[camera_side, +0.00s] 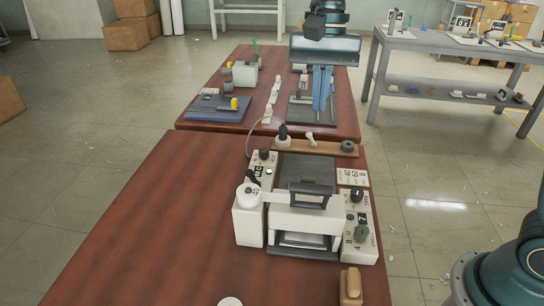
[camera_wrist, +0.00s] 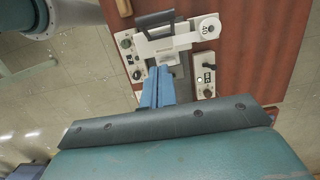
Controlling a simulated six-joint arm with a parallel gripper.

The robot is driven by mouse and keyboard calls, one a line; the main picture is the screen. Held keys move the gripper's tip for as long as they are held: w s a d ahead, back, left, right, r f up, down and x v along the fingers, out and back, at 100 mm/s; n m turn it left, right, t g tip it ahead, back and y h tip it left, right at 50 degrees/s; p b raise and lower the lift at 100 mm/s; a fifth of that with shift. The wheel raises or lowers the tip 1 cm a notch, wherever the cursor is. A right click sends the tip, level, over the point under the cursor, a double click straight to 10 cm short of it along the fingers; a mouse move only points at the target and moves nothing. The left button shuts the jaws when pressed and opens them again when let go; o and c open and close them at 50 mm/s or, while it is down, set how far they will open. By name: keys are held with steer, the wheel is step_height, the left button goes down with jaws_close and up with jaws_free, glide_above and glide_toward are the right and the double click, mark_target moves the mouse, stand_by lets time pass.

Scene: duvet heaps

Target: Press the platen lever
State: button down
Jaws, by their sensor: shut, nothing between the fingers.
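A white press machine (camera_side: 279,217) stands on the near red-brown table. A dark U-shaped handle, which looks like the platen lever (camera_side: 309,187), stands up over its white crossbar. The lever also shows near the top of the wrist view (camera_wrist: 155,19), beyond the white crossbar (camera_wrist: 165,43). My gripper (camera_side: 322,108) is shut and empty, with its blue fingers pointing down behind the machine in the side view. In the wrist view my fingertips (camera_wrist: 160,70) overlap the machine's near edge in the picture. They appear apart from the lever.
Control boxes with knobs (camera_side: 357,225) flank the machine. A round white dial marked 40 (camera_side: 248,195) is at its left. A wooden strip with knobs (camera_side: 325,148) lies behind it. A tan block (camera_side: 350,285) sits at the front. The left of the near table (camera_side: 150,230) is clear.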

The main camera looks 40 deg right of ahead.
steer(key=shift+f, duration=0.1)
glide_toward(311, 190)
step_height(311, 190, down, 5)
steer(key=w+d, duration=0.2)
steer(key=shift+s+a+f, duration=0.45)
steer(key=shift+f, duration=0.3)
steer(key=shift+s+a+f+t+h, duration=0.1)
steer(key=shift+s+a+t+h, duration=0.2)
steer(key=shift+s+a, duration=0.15)
stand_by(0.8)
steer(key=shift+s+a+f+t+h, duration=0.3)
steer(key=shift+s+a+t+h, duration=0.3)
steer(key=shift+s+a, duration=0.1)
steer(key=s+a+f+t+h, duration=0.2)
steer(key=s+a+f, duration=0.3)
steer(key=f, duration=0.3)
steer(key=shift+t+h, duration=0.3)
